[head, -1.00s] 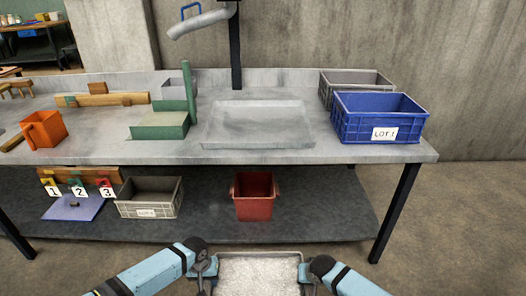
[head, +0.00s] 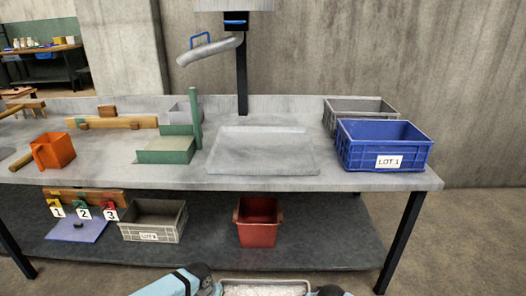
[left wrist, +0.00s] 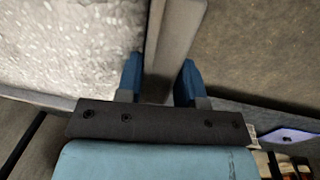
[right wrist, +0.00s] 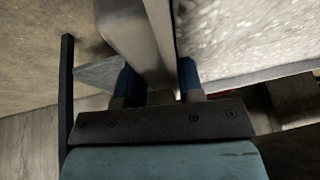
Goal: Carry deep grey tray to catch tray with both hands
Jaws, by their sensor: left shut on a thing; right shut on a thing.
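The deep grey tray (head: 264,282) is at the bottom edge of the head view, filled with pale grain, mostly cut off. My left gripper (left wrist: 160,80) is shut on one side wall of the tray (left wrist: 176,40). My right gripper (right wrist: 157,80) is shut on the opposite side wall (right wrist: 130,30). In the head view only the tops of my wrists show beside the tray. The catch tray (head: 262,152), shallow and light grey, lies flat and empty on the bench under a bent metal spout (head: 210,48). The held tray is in front of the bench, apart from it.
On the bench (head: 300,182), a blue LOT 1 crate (head: 385,152) stands right of the catch tray, with a grey crate (head: 350,108) behind. A green stand (head: 166,152) and an orange scoop (head: 54,152) are left. The lower shelf holds a red bin (head: 258,228) and a grey crate (head: 152,225).

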